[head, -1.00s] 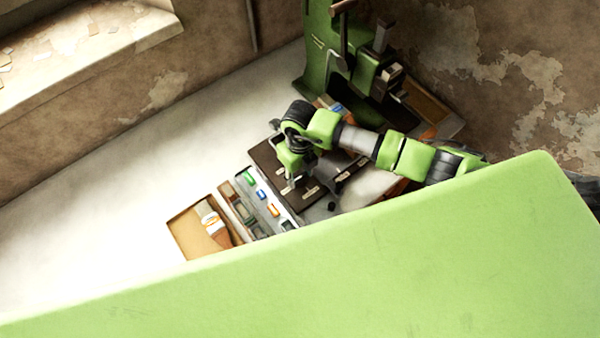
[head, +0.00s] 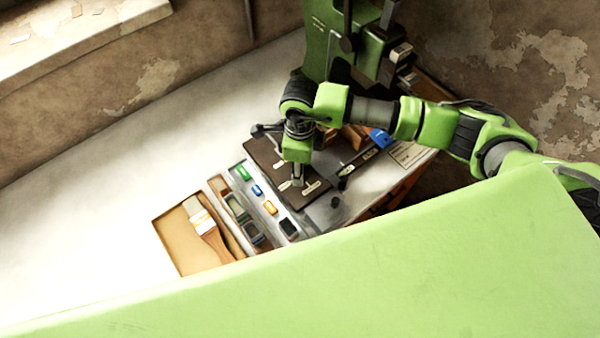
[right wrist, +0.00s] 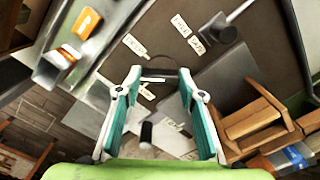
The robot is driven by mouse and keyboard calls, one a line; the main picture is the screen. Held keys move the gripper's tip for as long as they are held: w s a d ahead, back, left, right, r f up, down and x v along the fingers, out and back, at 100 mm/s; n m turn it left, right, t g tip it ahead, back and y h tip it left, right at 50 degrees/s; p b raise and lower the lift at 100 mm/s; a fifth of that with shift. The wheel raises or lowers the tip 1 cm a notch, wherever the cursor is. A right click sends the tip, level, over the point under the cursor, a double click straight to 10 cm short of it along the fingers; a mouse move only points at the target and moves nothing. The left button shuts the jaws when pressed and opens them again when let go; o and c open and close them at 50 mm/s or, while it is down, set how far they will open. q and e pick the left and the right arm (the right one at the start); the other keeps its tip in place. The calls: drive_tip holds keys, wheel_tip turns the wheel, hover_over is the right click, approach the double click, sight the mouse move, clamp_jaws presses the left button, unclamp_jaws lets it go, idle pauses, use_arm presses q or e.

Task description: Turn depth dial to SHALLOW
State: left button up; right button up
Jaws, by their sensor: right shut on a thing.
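The dark brown dial panel (head: 262,153) with small white labels lies on the bench below the green press. My right gripper (head: 297,180) comes down onto it from above. My left gripper is not in view.
A dark knob with a lever (right wrist: 220,29) sits near the dial. A tray with coloured blocks (head: 257,190) and a wooden tray with a brush (head: 172,240) lie to the left. The green press (head: 325,55) stands behind. The white bench (head: 120,190) is clear at left.

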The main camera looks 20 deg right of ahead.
drive_tip(key=n+b, duration=0.2)
drive_tip(key=b, duration=0.1)
drive_tip(key=n+b, duration=0.3)
drive_tip(key=b, duration=0.1)
drive_tip(key=n+b, duration=0.2)
drive_tip(key=b, duration=0.1)
drive_tip(key=shift+f+n+b, duration=0.25)
drive_tip(key=shift+n+b, duration=0.15)
drive_tip(key=shift+r+n+b, duration=0.2)
drive_tip(key=shift+n+b, duration=0.8)
drive_tip(key=shift+b, duration=0.2)
drive_tip(key=o, duration=1.1)
drive_tip(key=shift+r, duration=0.1)
